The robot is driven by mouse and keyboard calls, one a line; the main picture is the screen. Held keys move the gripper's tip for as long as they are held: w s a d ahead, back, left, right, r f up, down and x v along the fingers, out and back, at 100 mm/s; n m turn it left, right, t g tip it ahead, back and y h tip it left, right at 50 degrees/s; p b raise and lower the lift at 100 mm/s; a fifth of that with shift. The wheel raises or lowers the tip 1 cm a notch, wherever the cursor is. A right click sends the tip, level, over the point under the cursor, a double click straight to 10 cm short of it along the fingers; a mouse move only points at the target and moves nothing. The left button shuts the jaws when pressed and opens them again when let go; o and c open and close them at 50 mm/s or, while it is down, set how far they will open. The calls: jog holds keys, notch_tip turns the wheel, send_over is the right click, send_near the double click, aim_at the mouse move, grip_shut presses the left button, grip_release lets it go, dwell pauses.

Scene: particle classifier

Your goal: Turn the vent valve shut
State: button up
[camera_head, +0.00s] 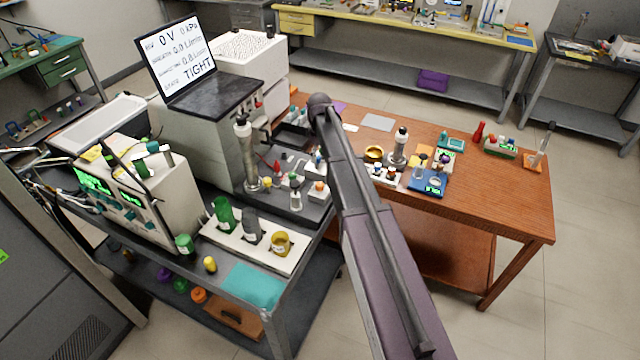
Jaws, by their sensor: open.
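The particle classifier appears to be the grey bench unit (205,130) with a black top and a tilted screen (180,58), which reads 0 V, 0 kPa, 0.0 L/min and TIGHT. In front of it is a dark plate (312,212) with small fittings, among them a red piece (277,168) and a white-and-orange piece (319,187). A silver column (247,155) with a black cap stands beside them. I cannot tell which fitting is the vent valve. My arm crosses the middle of the view up to a dark joint; my gripper is not visible.
A white rack (292,262) holds green, grey and yellow pieces at the bench front, near a teal mat (252,286). A beige instrument (170,205) stands left. The wooden table (490,205) at right carries small items and a blue scale (427,183).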

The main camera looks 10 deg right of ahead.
aim_at(320, 184)
jog(key=shift+f, duration=0.2)
notch_tip(320, 184, down, 13)
jog(key=b, duration=1.3)
jog(key=shift+f+b, duration=0.15)
jog(key=shift+b, duration=0.2)
jog(key=shift+s, duration=0.1)
grip_shut()
